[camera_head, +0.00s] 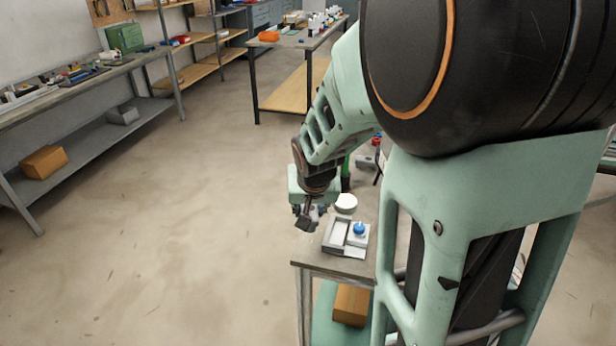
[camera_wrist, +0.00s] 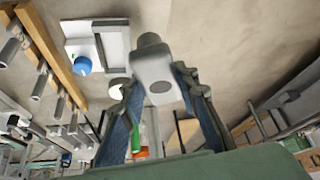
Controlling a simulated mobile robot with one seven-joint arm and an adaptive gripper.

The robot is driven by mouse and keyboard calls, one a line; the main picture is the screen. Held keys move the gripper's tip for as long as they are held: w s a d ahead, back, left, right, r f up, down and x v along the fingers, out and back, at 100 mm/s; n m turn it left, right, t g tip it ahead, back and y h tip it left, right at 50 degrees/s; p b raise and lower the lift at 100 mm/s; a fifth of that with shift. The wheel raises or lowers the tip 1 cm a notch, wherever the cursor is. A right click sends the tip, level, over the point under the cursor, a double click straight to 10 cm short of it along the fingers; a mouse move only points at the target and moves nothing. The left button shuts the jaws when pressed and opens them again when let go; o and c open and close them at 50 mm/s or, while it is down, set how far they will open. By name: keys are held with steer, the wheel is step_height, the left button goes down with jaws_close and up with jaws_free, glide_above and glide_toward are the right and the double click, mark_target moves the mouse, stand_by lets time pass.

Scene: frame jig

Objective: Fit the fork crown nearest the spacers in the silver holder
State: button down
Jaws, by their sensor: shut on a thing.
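My gripper (camera_head: 312,208) is shut on a grey metal part, which I take to be the fork crown (camera_wrist: 155,72). The part has a blocky body with a dark oval on its face and a short round stub at one end. In the wrist view it sits between the two blue-padded fingers of my gripper (camera_wrist: 160,84), clear of any surface. A grey open-topped tray (camera_head: 336,235) lies on the small table, to the right of and below my gripper; it also shows in the wrist view (camera_wrist: 112,45). I cannot tell which thing is the silver holder. No spacers are clearly recognisable.
A blue round knob (camera_head: 360,228) stands on a pale plate beside the tray. A white round object (camera_head: 346,203) stands behind it on the small table (camera_head: 312,258). Wooden bars with several grey cylinders (camera_wrist: 62,65) show in the wrist view. Open floor lies left of the table.

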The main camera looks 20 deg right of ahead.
steer(key=w+d+f+m+h+b, duration=0.2)
steer(key=d+m+b, duration=0.2)
steer(key=d, duration=0.5)
steer(key=shift+a+f+b, duration=0.2)
steer(key=shift+f+b, duration=1.9)
steer(key=shift+f, duration=1.6)
steer(key=shift+s+f+b, duration=0.25)
steer(key=shift+b, duration=0.25)
steer(key=shift+s+f+g, duration=0.1)
steer(key=shift+f+g, duration=0.05)
steer(key=shift+g, duration=0.15)
steer(key=c, duration=1.7)
jaws_free()
steer(key=shift+c, duration=0.2)
steer(key=o, duration=0.3)
steer(key=shift+f, duration=0.1)
steer(key=shift+o, duration=0.2)
steer(key=w+v, duration=0.1)
steer(key=v, duration=0.7)
